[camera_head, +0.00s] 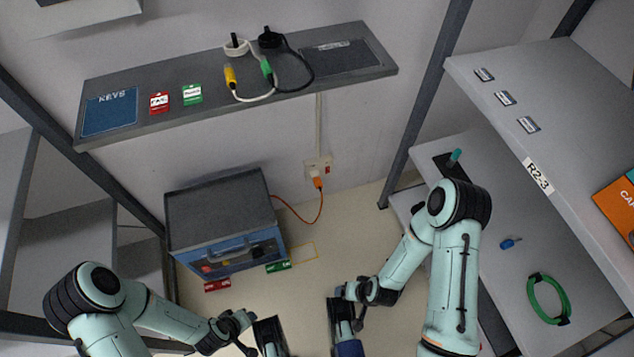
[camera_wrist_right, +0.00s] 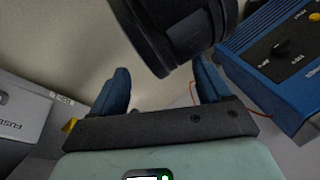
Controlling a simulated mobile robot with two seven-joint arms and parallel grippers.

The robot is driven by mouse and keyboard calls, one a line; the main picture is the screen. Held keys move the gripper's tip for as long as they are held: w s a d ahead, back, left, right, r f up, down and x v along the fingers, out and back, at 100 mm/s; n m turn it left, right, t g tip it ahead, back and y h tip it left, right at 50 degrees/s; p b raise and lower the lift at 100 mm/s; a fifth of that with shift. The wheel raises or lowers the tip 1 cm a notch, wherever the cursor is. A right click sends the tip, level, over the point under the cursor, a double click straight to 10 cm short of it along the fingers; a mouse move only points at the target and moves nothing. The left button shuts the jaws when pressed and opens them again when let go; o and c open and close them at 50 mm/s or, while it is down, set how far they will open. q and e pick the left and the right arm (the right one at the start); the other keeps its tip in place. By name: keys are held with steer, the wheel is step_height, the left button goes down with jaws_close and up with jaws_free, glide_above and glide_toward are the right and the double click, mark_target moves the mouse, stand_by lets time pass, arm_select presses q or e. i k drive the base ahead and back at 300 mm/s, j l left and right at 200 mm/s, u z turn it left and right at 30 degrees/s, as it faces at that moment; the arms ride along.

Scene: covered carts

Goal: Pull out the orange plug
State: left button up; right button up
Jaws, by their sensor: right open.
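The orange plug (camera_head: 317,183) sits in the white wall socket (camera_head: 316,168) below the shelf. Its orange cable (camera_head: 302,221) loops down and left to the grey-topped blue box (camera_head: 222,205). My right gripper (camera_head: 345,325) is low in the head view, below the socket and well apart from the plug. The right wrist view shows its two blue fingers (camera_wrist_right: 162,75) spread, with nothing visible held between them. A thin orange line, probably the cable, shows behind the right finger. My left gripper (camera_head: 270,335) is at the bottom edge, left of the right one; its fingertips are not clear.
A wall shelf (camera_head: 115,133) bears adapters with yellow and green plugs (camera_head: 266,68). A rack (camera_head: 465,72) stands at the right, with a green cable coil (camera_head: 548,298) below. In the wrist view, a dark cylinder (camera_wrist_right: 170,35) and blue device (camera_wrist_right: 275,65) are close. Floor below the socket is mostly clear.

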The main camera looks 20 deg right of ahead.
mark_target(317, 181)
steer(key=l+z, duration=0.1)
steer(key=z, duration=0.65)
steer(key=l+z, duration=0.15)
steer(key=z, duration=0.25)
steer(key=i+z, duration=0.1)
steer(key=z, duration=0.3)
steer(key=i+j, duration=0.3)
steer(key=j, duration=0.25)
